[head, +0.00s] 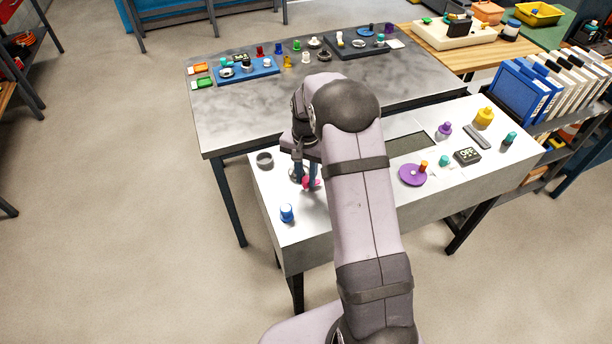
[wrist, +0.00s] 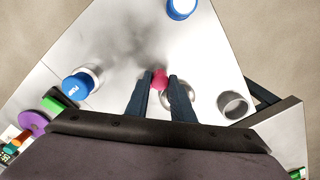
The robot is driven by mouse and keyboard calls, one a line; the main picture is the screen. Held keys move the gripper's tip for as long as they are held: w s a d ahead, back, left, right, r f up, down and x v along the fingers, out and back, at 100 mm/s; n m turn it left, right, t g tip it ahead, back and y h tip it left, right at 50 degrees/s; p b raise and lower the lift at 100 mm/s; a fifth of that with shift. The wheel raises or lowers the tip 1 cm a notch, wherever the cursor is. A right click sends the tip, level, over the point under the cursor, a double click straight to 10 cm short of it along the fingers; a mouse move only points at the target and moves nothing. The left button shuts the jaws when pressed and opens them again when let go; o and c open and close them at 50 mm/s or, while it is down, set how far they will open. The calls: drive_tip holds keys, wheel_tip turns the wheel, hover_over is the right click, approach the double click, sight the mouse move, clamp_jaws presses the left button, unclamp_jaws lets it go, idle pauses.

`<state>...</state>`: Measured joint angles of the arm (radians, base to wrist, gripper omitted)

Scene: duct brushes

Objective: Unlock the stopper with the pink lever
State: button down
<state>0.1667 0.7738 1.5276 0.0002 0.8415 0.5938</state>
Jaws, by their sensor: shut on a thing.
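The pink lever (wrist: 160,80) shows between my fingertips in the wrist view, and as a small pink spot (head: 311,183) below my gripper in the head view. My gripper (wrist: 161,77) points down at the white table and is shut on the pink lever. A round silver metal piece (wrist: 181,100), perhaps the stopper's base, sits beside and partly behind the fingers. My fingers and arm hide much of it, so I cannot tell how the lever is turned.
A blue-capped knob (head: 287,213) stands near the front left edge of the white table (head: 268,190). A grey ring cup (head: 265,160) is at its left edge. A purple disc (head: 413,175) lies right of my arm. The grey table (head: 225,120) behind holds several small parts.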

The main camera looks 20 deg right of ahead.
sight(306, 179)
drive_tip(key=shift+w+r, duration=0.1)
drive_tip(key=shift+w, duration=0.05)
drive_tip(key=c, duration=1.5)
unclamp_jaws()
drive_tip(key=shift+c, duration=0.2)
drive_tip(key=shift+r, duration=0.1)
drive_tip(key=shift+r+b, duration=1.1)
drive_tip(key=shift+r, duration=2.45)
